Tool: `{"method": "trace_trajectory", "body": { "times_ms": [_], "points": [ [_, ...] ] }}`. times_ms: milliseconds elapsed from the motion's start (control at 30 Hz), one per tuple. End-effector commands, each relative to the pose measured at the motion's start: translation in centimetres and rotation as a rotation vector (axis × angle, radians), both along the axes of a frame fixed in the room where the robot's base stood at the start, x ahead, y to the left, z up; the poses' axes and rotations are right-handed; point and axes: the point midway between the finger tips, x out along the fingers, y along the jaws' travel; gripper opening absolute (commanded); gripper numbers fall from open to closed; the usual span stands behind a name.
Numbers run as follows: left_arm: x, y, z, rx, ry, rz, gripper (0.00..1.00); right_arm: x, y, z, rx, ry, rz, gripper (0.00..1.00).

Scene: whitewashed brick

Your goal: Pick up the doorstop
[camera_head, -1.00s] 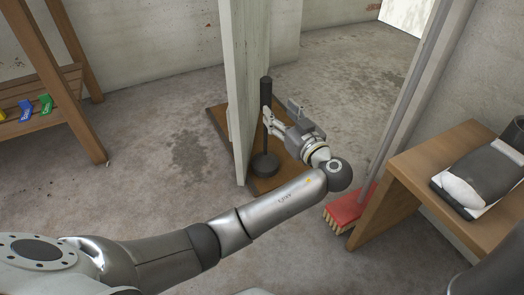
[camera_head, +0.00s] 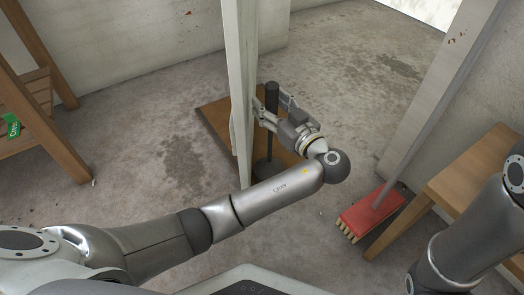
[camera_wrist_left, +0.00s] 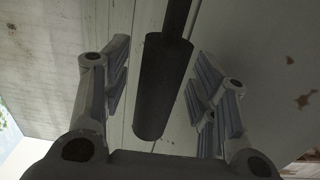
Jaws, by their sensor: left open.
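The doorstop (camera_head: 272,98) is a black upright post with a thicker grip at its top and a round dark base. It stands on a brown board beside the edge of a pale door (camera_head: 241,90). My left gripper (camera_head: 270,107) is open, with its fingers on either side of the thick grip. In the left wrist view the grip (camera_wrist_left: 163,85) lies between the two open fingers (camera_wrist_left: 160,88), with a gap on each side. The lower post and base are partly hidden by my left gripper and arm. My right gripper is not in view.
A red broom (camera_head: 372,210) stands on the floor at the right, beside a wooden bench (camera_head: 475,170). A wooden shelf (camera_head: 45,125) with a green item (camera_head: 12,127) is at the left. Concrete floor between shelf and door is clear.

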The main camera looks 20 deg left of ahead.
Motion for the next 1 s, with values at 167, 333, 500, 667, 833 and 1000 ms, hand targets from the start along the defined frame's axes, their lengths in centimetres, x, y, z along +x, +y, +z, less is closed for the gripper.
{"method": "trace_trajectory", "body": {
  "times_ms": [167, 333, 500, 667, 833, 1000],
  "points": [
    [-0.17, -0.22, -0.02, 0.000, 0.000, -0.001, 0.54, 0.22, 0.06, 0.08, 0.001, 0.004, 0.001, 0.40],
    [-0.15, -0.20, -0.01, 0.000, 0.000, 0.000, 0.46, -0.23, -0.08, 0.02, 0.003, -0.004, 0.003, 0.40],
    [-0.15, -0.18, -0.01, 0.000, 0.000, 0.000, 0.24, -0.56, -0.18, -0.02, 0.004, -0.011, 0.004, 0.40],
    [-0.14, -0.16, -0.01, 0.000, 0.000, 0.000, 0.04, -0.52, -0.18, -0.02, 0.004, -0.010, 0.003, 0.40],
    [-0.14, -0.15, 0.00, 0.000, 0.000, 0.000, 0.00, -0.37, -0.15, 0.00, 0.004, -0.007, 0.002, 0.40],
    [-0.13, -0.14, 0.00, 0.000, 0.000, 0.001, 0.00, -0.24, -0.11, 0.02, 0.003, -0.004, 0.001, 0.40]
  ]
}}
